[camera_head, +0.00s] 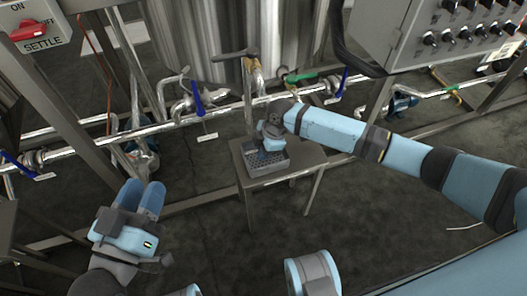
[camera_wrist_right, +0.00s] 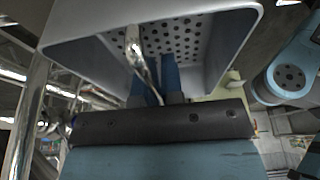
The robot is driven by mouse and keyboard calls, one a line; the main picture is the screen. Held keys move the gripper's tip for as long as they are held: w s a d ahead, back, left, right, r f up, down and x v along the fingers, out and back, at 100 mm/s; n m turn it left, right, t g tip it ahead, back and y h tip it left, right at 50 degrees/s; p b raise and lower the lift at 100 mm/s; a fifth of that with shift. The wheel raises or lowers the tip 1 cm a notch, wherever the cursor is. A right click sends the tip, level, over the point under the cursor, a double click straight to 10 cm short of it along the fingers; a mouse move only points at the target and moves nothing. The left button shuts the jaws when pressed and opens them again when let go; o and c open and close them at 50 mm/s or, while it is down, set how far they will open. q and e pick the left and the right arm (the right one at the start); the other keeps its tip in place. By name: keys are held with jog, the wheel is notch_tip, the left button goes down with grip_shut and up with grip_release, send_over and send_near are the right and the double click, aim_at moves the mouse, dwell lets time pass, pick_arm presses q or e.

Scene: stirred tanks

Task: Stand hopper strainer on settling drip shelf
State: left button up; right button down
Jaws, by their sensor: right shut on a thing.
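The hopper strainer is a grey box with a perforated bottom (camera_head: 270,168). It is over the top of a small grey stand (camera_head: 305,155), which I take to be the drip shelf. I cannot tell whether it touches the top. In the right wrist view the strainer (camera_wrist_right: 215,38) fills the top of the picture. My right gripper (camera_head: 267,150) is shut on the strainer; its blue fingers (camera_wrist_right: 157,75) reach up to it, with a shiny metal bar just above. My left gripper (camera_head: 148,188) is away at the lower left, empty, its two blue fingers side by side.
Metal pipes with blue-handled valves (camera_head: 197,103) run behind the stand, close to it. A red SETTLE switch (camera_head: 32,31) is at the top left. A control box with several knobs (camera_head: 440,35) hangs at the upper right. Dark floor (camera_head: 200,235) is clear in front.

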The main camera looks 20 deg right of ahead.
jog(key=c, duration=1.3)
grip_release()
jog(key=shift+f, duration=0.1)
jog(key=shift+o, duration=0.2)
